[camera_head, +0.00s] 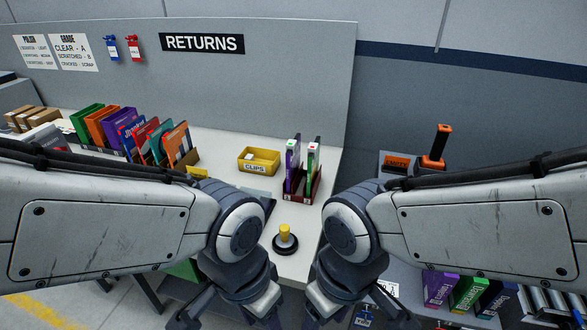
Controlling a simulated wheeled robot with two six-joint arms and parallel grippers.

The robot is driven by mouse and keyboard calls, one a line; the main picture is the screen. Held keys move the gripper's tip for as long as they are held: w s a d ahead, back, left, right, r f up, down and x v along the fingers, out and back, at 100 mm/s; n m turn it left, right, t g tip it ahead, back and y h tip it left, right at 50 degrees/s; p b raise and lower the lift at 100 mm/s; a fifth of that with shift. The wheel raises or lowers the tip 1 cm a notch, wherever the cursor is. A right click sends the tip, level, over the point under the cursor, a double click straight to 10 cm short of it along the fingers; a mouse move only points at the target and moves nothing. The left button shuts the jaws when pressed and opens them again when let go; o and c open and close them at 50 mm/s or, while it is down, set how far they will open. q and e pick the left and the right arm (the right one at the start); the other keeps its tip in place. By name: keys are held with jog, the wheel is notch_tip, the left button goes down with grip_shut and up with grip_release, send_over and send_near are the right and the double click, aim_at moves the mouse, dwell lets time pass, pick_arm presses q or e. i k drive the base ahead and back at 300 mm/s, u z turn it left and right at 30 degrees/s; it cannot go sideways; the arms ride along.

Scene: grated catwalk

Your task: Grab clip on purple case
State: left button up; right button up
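Purple cases show in several places. One upright purple case (291,160) stands in a dark red holder (301,190) on the counter, beside a white-and-green case (312,160). Another purple case (120,118) stands in the row at the left, and one more (440,288) is at the lower right. A yellow bin labelled CLIPS (258,168) sits left of the holder. My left gripper (228,318) and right gripper (357,318) hang at the bottom edge, fingers spread, tips cut off, away from the cases.
A black round base with a yellow knob (285,238) stands near the counter's front edge. Coloured cases (160,142) fill the left counter. An orange-and-black tool (435,148) stands at the right. A grey panel with a RETURNS sign (202,43) backs the counter.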

aim_at(292, 144)
jog(key=u, duration=1.3)
jog(key=i, duration=1.15)
jog(key=z, duration=0.75)
